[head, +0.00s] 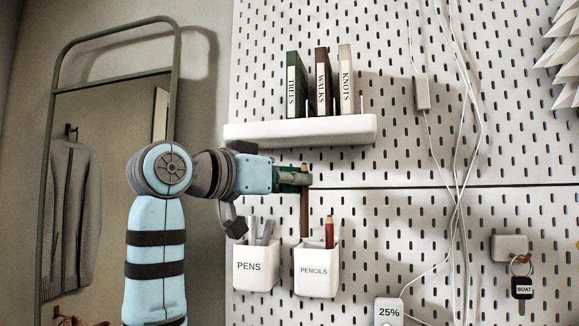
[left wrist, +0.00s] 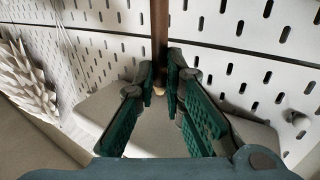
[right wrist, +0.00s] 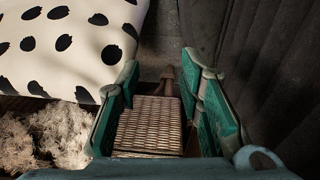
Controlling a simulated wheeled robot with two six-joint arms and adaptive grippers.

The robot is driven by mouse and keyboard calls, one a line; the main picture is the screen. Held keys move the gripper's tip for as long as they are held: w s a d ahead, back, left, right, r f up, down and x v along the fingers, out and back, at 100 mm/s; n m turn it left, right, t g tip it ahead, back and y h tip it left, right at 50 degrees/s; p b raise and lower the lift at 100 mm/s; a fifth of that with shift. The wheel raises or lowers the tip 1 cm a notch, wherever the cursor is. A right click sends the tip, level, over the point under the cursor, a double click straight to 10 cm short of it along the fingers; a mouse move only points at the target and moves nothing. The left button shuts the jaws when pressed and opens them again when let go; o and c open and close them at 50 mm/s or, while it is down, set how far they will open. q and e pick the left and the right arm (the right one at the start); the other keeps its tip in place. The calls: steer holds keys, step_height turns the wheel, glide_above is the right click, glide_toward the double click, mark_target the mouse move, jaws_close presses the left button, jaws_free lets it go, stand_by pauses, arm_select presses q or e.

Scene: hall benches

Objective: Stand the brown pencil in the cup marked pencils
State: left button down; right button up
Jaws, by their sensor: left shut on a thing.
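The brown pencil (head: 304,214) is held upright by my left gripper (head: 304,178), just above and at the left side of the white cup marked PENCILS (head: 317,272). Its lower end is at the level of the cup's rim; I cannot tell whether it is inside. In the left wrist view the jaws (left wrist: 161,85) are shut on the brown pencil (left wrist: 160,28). A red pencil (head: 329,233) stands in the same cup. My right gripper (right wrist: 163,78) is open and empty in the right wrist view.
The PENS cup (head: 256,270), holding several pens, hangs close to the left. A white shelf (head: 300,131) with three books is above. Cables, a 25% box (head: 388,312) and BOAT keys (head: 521,287) are to the right. A wicker surface (right wrist: 150,128) lies below my right gripper.

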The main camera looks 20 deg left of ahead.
arm_select(q)
steer(key=shift+f+b, duration=2.2)
steer(key=shift+f, duration=0.15)
steer(key=c, duration=1.6)
jaws_free()
glide_toward(302, 207)
steer(key=v, duration=0.3)
steer(key=shift+s+a, duration=0.2)
steer(key=shift+s, duration=0.1)
